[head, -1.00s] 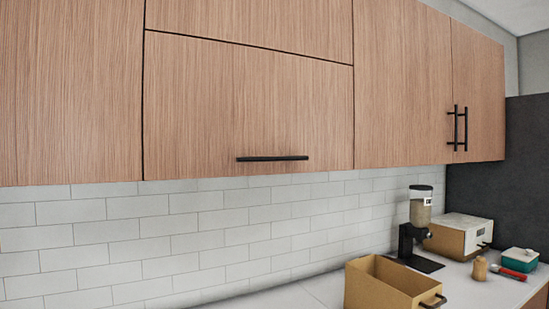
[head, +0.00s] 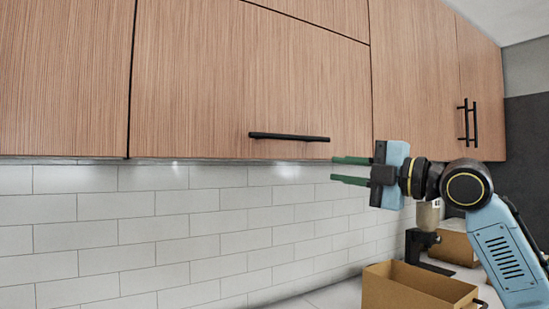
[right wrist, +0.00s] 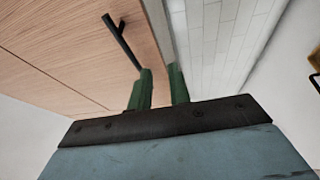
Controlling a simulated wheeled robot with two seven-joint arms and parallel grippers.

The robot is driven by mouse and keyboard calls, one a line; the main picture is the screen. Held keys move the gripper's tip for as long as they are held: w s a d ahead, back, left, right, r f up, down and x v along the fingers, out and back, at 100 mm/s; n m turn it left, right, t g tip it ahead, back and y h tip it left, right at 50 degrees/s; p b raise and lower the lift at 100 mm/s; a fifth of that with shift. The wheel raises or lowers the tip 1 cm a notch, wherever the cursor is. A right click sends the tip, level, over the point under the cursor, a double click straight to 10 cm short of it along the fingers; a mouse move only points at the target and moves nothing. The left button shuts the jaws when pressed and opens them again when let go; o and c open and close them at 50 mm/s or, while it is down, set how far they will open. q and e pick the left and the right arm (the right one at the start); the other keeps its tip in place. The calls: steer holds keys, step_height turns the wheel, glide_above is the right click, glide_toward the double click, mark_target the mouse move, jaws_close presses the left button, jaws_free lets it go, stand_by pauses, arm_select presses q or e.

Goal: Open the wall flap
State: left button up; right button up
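The wall flap (head: 250,80) is a wood-grain cabinet front and is shut. Its black bar handle (head: 289,137) runs level along its lower edge; the handle also shows in the right wrist view (right wrist: 122,42). My right gripper (head: 350,170) is to the right of the handle and a little lower, with its green fingers pointing left. The fingers are open with a gap between them and nothing in it, as the right wrist view (right wrist: 160,88) also shows. They are apart from the handle. My left gripper is not in view.
A tan open box (head: 415,285) stands on the counter below my right arm. A coffee grinder (head: 425,240) and a boxy appliance (head: 455,247) are behind it, partly hidden by my arm. Another cabinet with upright handles (head: 467,122) is at the right. White tiled wall lies below the flap.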

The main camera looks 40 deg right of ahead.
step_height(320, 180, up, 4)
steer(key=s+n+y, duration=0.1)
steer(key=s+n, duration=0.1)
steer(key=p, duration=0.3)
glide_toward(295, 138)
steer(key=w, duration=0.2)
steer(key=shift+t, duration=0.4)
steer(key=x, duration=0.1)
steer(key=p+x, duration=0.1)
steer(key=x, duration=0.1)
steer(key=p+x, duration=0.1)
steer(key=shift+w+a+r, duration=0.15)
steer(key=shift+w+a, duration=0.05)
steer(key=shift+a, duration=0.15)
steer(key=p+x, duration=0.3)
steer(key=p, duration=0.2)
steer(key=shift+d, duration=0.1)
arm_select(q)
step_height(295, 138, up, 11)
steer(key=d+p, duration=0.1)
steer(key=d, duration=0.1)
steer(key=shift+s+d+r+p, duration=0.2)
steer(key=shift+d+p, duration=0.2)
arm_select(e)
steer(key=shift+w+a, duration=0.35)
steer(key=shift+w, duration=0.15)
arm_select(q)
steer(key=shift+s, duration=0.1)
arm_select(e)
jaws_close()
